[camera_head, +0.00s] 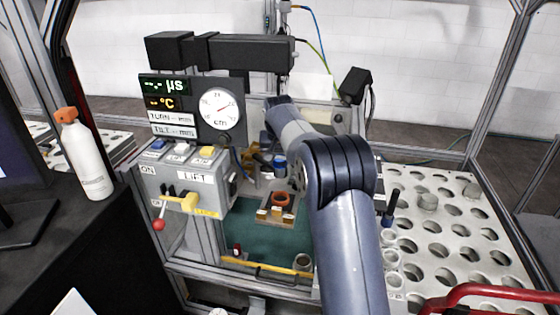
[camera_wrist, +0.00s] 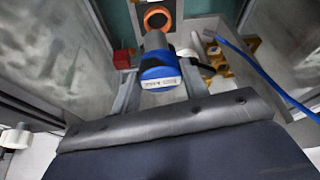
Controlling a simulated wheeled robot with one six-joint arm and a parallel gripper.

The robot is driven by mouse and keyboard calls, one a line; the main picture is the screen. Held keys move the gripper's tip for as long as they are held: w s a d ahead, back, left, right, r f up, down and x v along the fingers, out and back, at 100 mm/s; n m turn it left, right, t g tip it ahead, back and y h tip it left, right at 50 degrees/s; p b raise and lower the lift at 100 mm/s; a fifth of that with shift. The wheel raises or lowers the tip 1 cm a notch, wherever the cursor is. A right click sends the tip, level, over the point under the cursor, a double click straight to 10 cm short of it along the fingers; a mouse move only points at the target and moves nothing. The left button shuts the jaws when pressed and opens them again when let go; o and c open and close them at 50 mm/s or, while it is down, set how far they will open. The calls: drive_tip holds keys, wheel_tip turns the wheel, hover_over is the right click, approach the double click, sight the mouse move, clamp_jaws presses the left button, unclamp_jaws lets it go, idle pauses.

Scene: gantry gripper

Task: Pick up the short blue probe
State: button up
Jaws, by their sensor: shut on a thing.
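A short blue probe (camera_wrist: 160,68) with a grey end and a white label on its blue cap stands between the two grey fingers of my gripper (camera_wrist: 158,88) in the wrist view. My gripper is shut on it. In the head view the blue cap of the probe (camera_head: 279,162) shows just left of my arm. The fingers are mostly hidden behind my wrist there. The probe's far end points toward an orange ring (camera_wrist: 158,17), which also shows in the head view (camera_head: 282,199) on a tan-edged block.
A control box (camera_head: 187,180) with a red-knobbed lever stands left of the gripper. A white holed rack (camera_head: 440,243) fills the right, with a dark blue-and-black probe (camera_head: 390,210) standing in it. A blue cable (camera_wrist: 262,75) runs close on the right. Green floor (camera_head: 245,237) lies below.

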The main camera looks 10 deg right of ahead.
drive_tip(key=s+a+b, duration=0.2)
drive_tip(key=s+b, duration=0.3)
drive_tip(key=s, duration=0.5)
drive_tip(key=shift+s+b, duration=0.15)
drive_tip(key=shift+b, duration=0.2)
drive_tip(key=shift+s, duration=0.1)
